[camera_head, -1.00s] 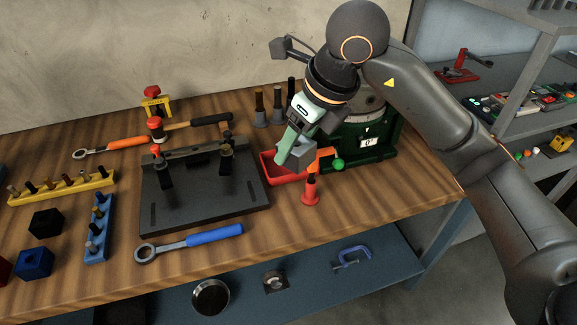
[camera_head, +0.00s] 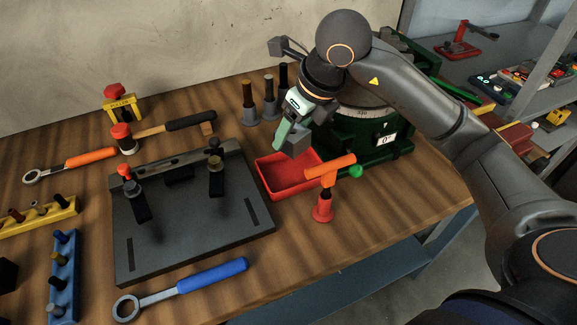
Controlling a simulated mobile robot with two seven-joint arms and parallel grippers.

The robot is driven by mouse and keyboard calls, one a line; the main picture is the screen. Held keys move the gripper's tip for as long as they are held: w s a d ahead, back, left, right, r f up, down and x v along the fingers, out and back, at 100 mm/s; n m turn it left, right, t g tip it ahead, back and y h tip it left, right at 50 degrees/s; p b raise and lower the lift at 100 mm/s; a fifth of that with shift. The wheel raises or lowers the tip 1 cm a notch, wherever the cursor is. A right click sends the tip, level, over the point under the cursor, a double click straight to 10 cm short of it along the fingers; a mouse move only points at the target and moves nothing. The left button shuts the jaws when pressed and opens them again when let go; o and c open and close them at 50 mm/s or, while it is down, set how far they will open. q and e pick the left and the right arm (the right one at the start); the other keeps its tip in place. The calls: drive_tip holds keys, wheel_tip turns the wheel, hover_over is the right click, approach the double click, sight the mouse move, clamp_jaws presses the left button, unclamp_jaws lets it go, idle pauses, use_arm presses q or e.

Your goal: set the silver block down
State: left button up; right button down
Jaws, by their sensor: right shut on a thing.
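The silver block (camera_head: 299,143) is a small grey piece at the fingertips of my right gripper (camera_head: 289,139). The gripper is shut on it, and its pale green finger hides part of the block. The block is above the back part of the red tray (camera_head: 292,181), apart from the tray floor as far as I can tell. My left gripper is not in view.
The green machine (camera_head: 372,139) stands behind right. A dark fixture plate (camera_head: 190,222) lies to the left. Tool holders (camera_head: 269,107) stand behind. Bare wood (camera_head: 375,210) lies at the front right.

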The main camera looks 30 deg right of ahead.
sight(292, 149)
wheel_tip(292, 149, down, 5)
drive_tip(key=shift+r, duration=0.2)
wheel_tip(292, 149, down, 4)
drive_tip(key=shift+r, duration=0.25)
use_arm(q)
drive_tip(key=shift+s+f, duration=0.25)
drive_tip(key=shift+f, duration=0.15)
use_arm(e)
drive_tip(key=shift+f+b, duration=0.1)
drive_tip(key=shift+b, duration=0.2)
drive_tip(key=shift+c, duration=0.6)
unclamp_jaws()
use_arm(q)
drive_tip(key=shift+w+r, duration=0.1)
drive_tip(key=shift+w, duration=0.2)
